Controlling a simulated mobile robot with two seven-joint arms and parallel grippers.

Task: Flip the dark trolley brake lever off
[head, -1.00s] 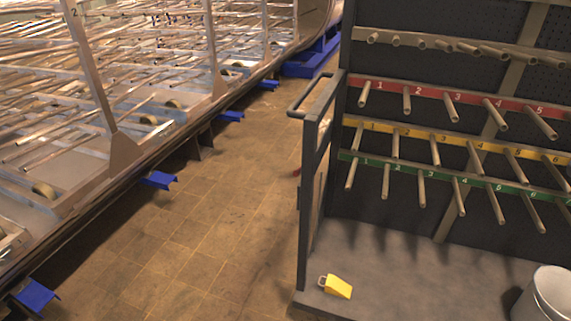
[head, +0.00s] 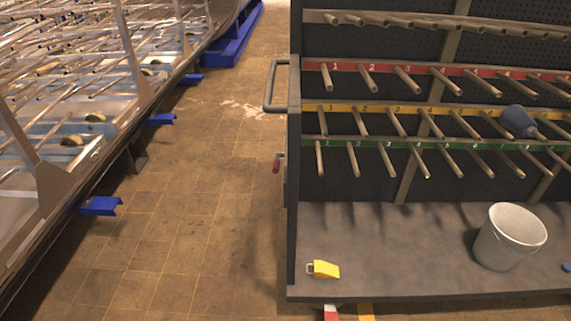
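The dark trolley (head: 375,220) stands at the right of the head view, with a pegboard back and a flat lower deck. A small red lever (head: 277,164) sticks out from the trolley's left side, below the side handle (head: 271,86). I take it to be the brake lever; it is small, and its exact setting cannot be told from here. The lever's mount is partly hidden by the trolley's edge. Neither of my grippers shows in the head view.
Numbered rails with pegs cross the trolley's back; a dark blue tool (head: 521,122) sits there. The tiled floor (head: 190,220) is clear between trolley and the metal chamber rack (head: 60,150) with blue brackets (head: 101,206).

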